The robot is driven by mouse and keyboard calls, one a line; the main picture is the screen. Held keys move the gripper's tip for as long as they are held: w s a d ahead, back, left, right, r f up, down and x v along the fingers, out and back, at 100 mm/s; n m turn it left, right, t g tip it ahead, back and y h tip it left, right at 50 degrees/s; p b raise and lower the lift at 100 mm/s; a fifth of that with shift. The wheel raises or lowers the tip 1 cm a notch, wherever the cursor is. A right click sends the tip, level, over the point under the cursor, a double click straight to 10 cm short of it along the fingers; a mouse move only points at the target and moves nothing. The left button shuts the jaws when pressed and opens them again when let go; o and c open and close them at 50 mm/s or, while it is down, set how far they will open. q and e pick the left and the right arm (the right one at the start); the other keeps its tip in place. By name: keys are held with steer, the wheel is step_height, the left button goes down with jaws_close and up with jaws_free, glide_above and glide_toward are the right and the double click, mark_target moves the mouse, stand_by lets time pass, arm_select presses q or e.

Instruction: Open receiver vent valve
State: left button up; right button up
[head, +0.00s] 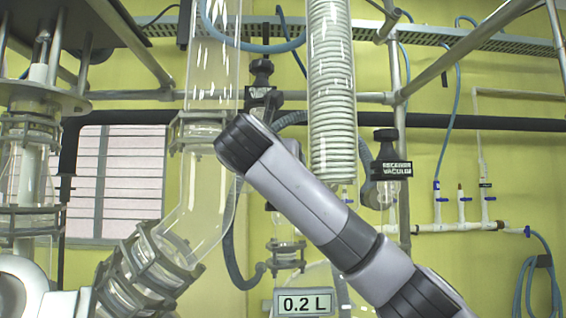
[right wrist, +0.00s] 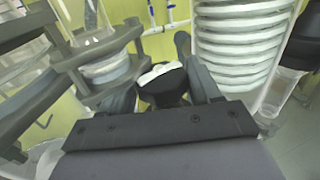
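In the right wrist view, a black knob with a white top (right wrist: 162,82) sits between the two fingers of my right gripper (right wrist: 163,88). The fingers stand apart, close beside the knob on both sides; whether they press on it I cannot tell. In the head view my right arm reaches from lower right to the middle and hides its own gripper. A black valve with a small label (head: 262,98) stands behind the arm's end, its label too small to read. A second black valve, labelled receiver vacuum (head: 391,168), is to its right. My left gripper is out of view.
A glass column with a white coil (head: 333,95) hangs close to the right arm. A clear bent glass pipe (head: 208,205) with metal flanges is on the left. A 0.2 L display (head: 304,302) is below. Metal pipes cross behind, and blue hoses hang at the right.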

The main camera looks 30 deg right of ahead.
steer(key=shift+s+d+r, duration=0.15)
steer(key=shift+r, duration=0.25)
steer(key=shift+c, duration=0.2)
steer(key=shift+d+f+n+t+y+b, duration=0.1)
steer(key=shift+f+n+t+y+b, duration=0.05)
steer(key=shift+n+t+y+b, duration=0.3)
steer(key=shift+d+f+n+t+y+b, duration=0.1)
steer(key=shift+n+t+y+b, duration=0.15)
steer(key=shift+t+y, duration=0.3)
steer(key=shift+c, duration=0.3)
steer(key=shift+n+t+y, duration=0.6)
steer(key=shift+y, duration=0.2)
steer(key=n+y, duration=0.1)
steer(key=n+t+y, duration=0.1)
steer(key=y, duration=0.1)
steer(key=shift+a+r+t, duration=0.1)
steer(key=shift+r+t, duration=0.1)
steer(key=shift+t, duration=0.1)
steer(key=n+t+y+p, duration=0.1)
steer(key=n+y, duration=0.1)
steer(key=y, duration=0.1)
steer(key=shift+p, duration=0.3)
steer(key=shift+a+n+t+y, duration=0.15)
steer(key=shift+n+t+y, duration=0.15)
steer(key=shift+n+y, duration=0.6)
steer(key=o, duration=0.7)
steer(key=shift+o, duration=0.2)
